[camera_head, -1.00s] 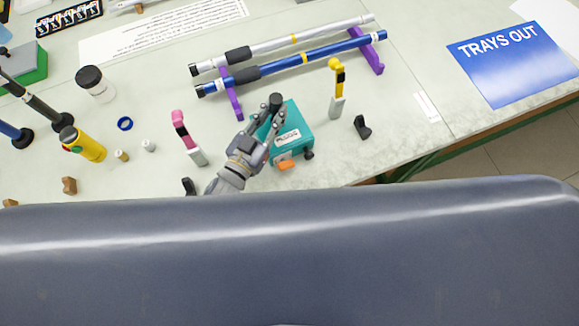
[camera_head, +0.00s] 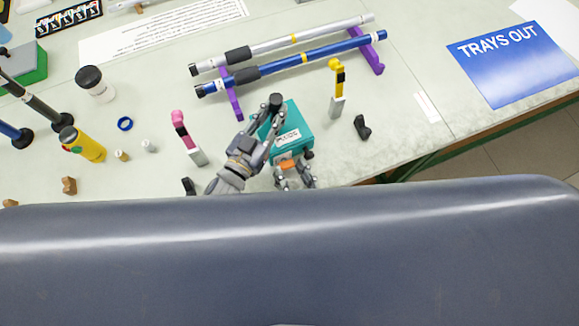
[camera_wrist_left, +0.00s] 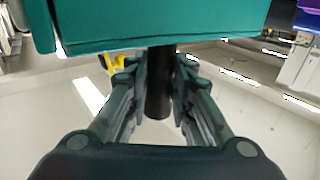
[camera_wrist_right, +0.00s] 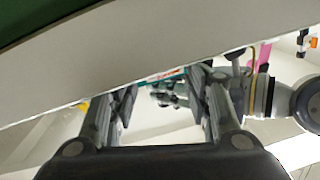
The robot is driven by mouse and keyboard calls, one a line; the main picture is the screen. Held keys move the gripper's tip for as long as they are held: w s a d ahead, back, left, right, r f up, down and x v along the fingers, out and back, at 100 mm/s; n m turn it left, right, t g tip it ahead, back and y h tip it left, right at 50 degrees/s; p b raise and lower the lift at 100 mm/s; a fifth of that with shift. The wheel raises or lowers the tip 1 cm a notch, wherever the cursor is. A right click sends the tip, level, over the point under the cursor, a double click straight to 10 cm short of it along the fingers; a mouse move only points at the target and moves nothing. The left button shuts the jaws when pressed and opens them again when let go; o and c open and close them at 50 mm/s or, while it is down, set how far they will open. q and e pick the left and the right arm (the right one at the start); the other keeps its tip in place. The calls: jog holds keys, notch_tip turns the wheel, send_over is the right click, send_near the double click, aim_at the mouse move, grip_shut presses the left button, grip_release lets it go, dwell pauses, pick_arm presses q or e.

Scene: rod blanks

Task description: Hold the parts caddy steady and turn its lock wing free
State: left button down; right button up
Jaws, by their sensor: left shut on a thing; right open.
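The parts caddy is a teal box (camera_head: 297,128) with a white label, near the table's front edge. A black upright post (camera_head: 275,99) stands at its far left corner. My left gripper (camera_head: 271,112) is shut on this post, which also shows as a dark cylinder between the fingers in the left wrist view (camera_wrist_left: 160,90). The orange lock wing (camera_head: 288,164) is on the caddy's near side. My right gripper (camera_head: 293,173) is open at the wing, its fingers either side; contact cannot be told. In the right wrist view, a little teal (camera_wrist_right: 163,77) shows beyond the open fingers.
A pink-topped tool (camera_head: 186,138) stands left of the caddy and a yellow-topped tool (camera_head: 337,88) to the right. A blue rod (camera_head: 310,58) and a silver rod (camera_head: 290,43) lie on purple supports (camera_head: 229,94) behind. A black clip (camera_head: 362,127) is farther right.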

jog(key=shift+x, duration=0.8)
jog(key=c, duration=0.8)
jog(key=shift+n, duration=1.5)
jog(key=o, duration=0.8)
jog(key=shift+s, duration=0.1)
